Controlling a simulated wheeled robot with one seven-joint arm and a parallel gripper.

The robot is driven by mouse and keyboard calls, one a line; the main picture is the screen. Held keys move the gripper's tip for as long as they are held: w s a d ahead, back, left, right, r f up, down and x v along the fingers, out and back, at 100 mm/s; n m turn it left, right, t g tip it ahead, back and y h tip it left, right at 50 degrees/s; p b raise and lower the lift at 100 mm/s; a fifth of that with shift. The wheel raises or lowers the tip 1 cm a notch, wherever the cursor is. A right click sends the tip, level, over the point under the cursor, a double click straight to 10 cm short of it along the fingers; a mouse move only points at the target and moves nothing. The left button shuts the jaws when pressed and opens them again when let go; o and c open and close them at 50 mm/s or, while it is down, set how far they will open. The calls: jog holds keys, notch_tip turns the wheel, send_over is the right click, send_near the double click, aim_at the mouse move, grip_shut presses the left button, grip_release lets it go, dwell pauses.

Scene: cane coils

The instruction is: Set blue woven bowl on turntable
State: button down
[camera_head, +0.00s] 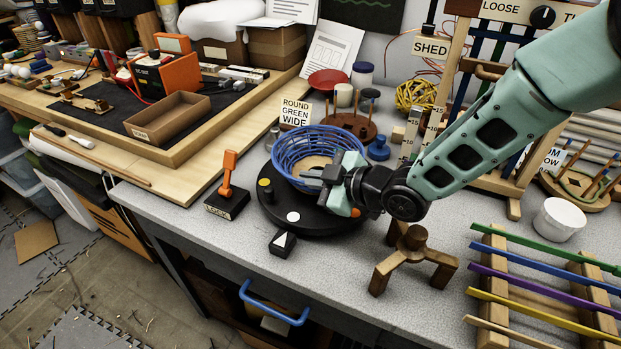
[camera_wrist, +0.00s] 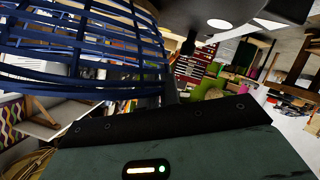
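The blue woven bowl (camera_head: 301,145) is an open lattice with a wide rim, shown at the round black turntable (camera_head: 268,217). It looks upright over the disc; I cannot tell whether its base touches. Coloured dots mark the turntable top. My gripper (camera_head: 326,186) is at the bowl's front right side, low over the turntable, and overlaps the bowl's wall in the head view. The bowl's blue strands (camera_wrist: 85,45) fill the upper left of the wrist view, close to my gripper. The fingertips are not clear, so the grip on the bowl cannot be made out.
A black block with a white triangle (camera_head: 283,243) and an orange-handled lock (camera_head: 226,195) stand before and left of the turntable. A wooden three-legged stand (camera_head: 414,256) is at the front right. A peg board (camera_head: 346,128) and blue spool (camera_head: 379,149) are behind.

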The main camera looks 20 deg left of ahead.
jog(key=shift+f, duration=0.3)
jog(key=shift+f, duration=0.1)
jog(key=shift+f, duration=0.1)
jog(key=c, duration=1.6)
grip_release()
jog(key=shift+r, duration=0.25)
jog(key=b+v, duration=0.1)
jog(key=v, duration=0.6)
jog(key=shift+s+d, duration=0.1)
jog(key=shift+d, duration=0.15)
